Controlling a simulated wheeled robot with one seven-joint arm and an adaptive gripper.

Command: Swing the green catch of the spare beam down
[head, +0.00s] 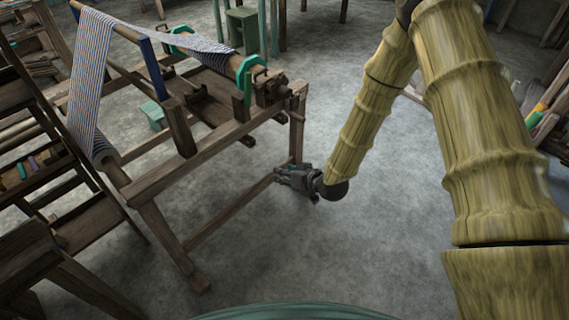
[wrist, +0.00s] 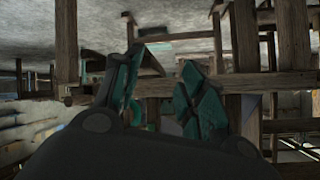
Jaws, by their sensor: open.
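A wooden beam (head: 212,54) with striped cloth lies across the top of the loom in the head view. A bright green part (head: 246,78) stands at its near end, and another green part (head: 180,38) at its far end. I cannot tell which green part is the catch, or which beam is the spare one. My gripper (head: 281,177) is low beside the loom's right-hand leg, below the beam end and apart from the green parts. In the wrist view its two teal fingers (wrist: 165,80) are spread, with nothing seen held between them.
The loom's wooden leg (head: 297,130) and lower rail (head: 230,212) are close to my gripper. The grey floor is clear in front and to the right of the loom.

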